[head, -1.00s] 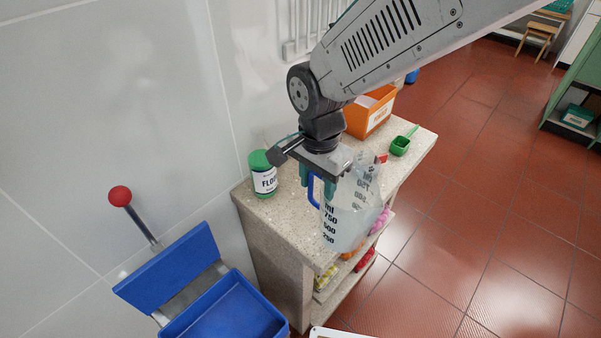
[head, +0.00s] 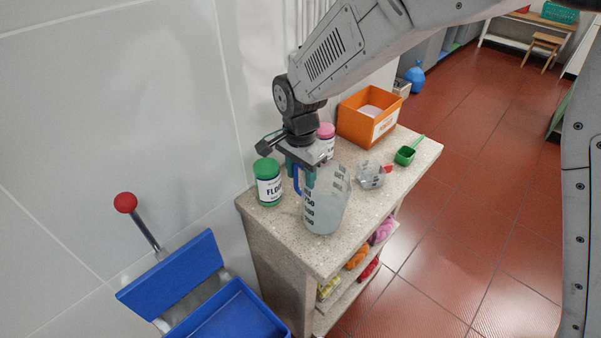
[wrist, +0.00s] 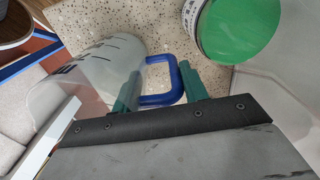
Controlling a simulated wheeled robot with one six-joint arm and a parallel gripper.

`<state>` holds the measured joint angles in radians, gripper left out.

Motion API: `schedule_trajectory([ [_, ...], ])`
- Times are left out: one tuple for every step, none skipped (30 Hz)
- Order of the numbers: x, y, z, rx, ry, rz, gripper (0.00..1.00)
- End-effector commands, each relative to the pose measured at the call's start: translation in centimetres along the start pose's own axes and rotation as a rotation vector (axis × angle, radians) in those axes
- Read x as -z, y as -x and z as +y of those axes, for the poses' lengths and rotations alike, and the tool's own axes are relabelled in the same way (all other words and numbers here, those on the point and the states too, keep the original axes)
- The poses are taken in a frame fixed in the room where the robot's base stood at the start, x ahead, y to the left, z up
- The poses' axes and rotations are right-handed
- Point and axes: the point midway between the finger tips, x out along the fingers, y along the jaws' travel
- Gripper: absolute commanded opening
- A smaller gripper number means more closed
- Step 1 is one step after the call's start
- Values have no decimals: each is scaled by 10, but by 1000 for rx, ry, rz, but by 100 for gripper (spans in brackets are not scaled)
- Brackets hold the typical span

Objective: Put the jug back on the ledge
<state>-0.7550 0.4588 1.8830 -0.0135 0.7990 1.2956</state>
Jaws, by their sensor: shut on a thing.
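The jug (head: 325,208) is clear plastic with dark volume marks and a blue handle. In the head view it is upright over the near part of the speckled stone ledge (head: 290,232); I cannot tell whether its base touches the stone. My gripper (head: 301,178) points down and is shut on the jug's handle, on the jug's left side. In the wrist view the green fingers (wrist: 160,88) are on either side of the blue handle (wrist: 168,97), and the jug body (wrist: 110,75) is to the left.
A green-lidded tub (head: 269,184) stands close left of my gripper. A pink-lidded tub (head: 326,138), an orange box (head: 368,117), a clear small item (head: 371,177) and a green scoop (head: 405,155) are farther back. Below left is a blue bin (head: 230,312). Shelves beneath hold several coloured items.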

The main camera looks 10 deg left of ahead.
Motion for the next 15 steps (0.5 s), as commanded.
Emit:
schedule_trajectory([
  [0, 0, 0, 0, 0, 0, 0],
  [0, 0, 0, 0, 0, 0, 0],
  [0, 0, 0, 0, 0, 0, 0],
  [0, -1, 0, 0, 0, 0, 0],
  [0, -2, 0, -1, 0, 0, 0],
  [0, -3, 0, -1, 0, 0, 0],
  [0, -4, 0, -1, 0, 0, 46],
  [0, -3, 0, 0, 0, 0, 55],
  [0, -3, 0, 0, 0, 0, 66],
  [0, -3, 0, 0, 0, 0, 66],
  [0, -3, 0, 0, 0, 0, 66],
  [0, -3, 0, 0, 0, 0, 66],
  [0, -3, 0, 0, 0, 0, 66],
  [0, -3, 0, 0, 0, 0, 66],
  [0, -3, 0, 0, 0, 0, 66],
])
